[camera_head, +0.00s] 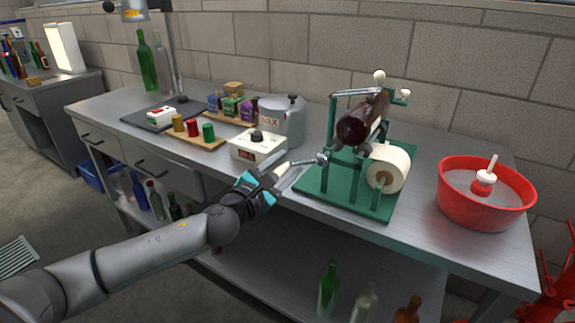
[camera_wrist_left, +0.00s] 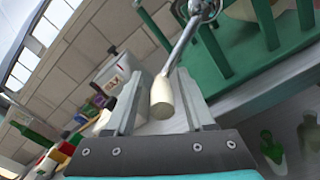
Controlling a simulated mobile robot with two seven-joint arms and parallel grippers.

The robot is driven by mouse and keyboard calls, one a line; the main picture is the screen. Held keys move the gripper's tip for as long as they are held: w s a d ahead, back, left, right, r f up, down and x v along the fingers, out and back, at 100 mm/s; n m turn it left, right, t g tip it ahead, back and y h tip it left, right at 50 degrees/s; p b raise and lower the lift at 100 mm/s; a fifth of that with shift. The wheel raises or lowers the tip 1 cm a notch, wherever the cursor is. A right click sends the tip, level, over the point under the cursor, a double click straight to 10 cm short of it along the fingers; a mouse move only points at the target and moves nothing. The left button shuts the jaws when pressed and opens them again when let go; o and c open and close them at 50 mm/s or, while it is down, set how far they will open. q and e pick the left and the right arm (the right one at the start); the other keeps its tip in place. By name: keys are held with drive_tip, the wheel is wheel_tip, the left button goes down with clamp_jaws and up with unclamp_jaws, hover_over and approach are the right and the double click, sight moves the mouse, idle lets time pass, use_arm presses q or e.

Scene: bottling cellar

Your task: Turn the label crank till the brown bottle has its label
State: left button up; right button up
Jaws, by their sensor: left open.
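The green labelling machine (camera_head: 345,190) stands on the steel bench. The brown bottle (camera_head: 358,126) lies in it, its round end towards me; the glass I can see is dark and shows no label. A white label roll (camera_head: 388,167) sits below the bottle. The metal crank (camera_head: 304,161) sticks out to the left and ends in a cream handle (camera_head: 281,171). My left gripper (camera_head: 268,181) is open at the handle. In the left wrist view the cream handle (camera_wrist_left: 162,98) lies between the two spread fingers; contact is unclear. My right gripper is out of view.
A white box with a black knob (camera_head: 258,147) and a wax pot (camera_head: 282,122) stand left of the machine. A red basin (camera_head: 486,194) stands at the right. Small coloured pieces sit on wooden trays farther left. Bottles stand on the lower shelf.

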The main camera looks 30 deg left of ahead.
use_arm(q)
drive_tip(key=shift+w, duration=0.45)
clamp_jaws()
idle(0.3)
drive_tip(key=shift+a+r, duration=0.1)
drive_tip(key=shift+r, duration=0.05)
idle(0.9)
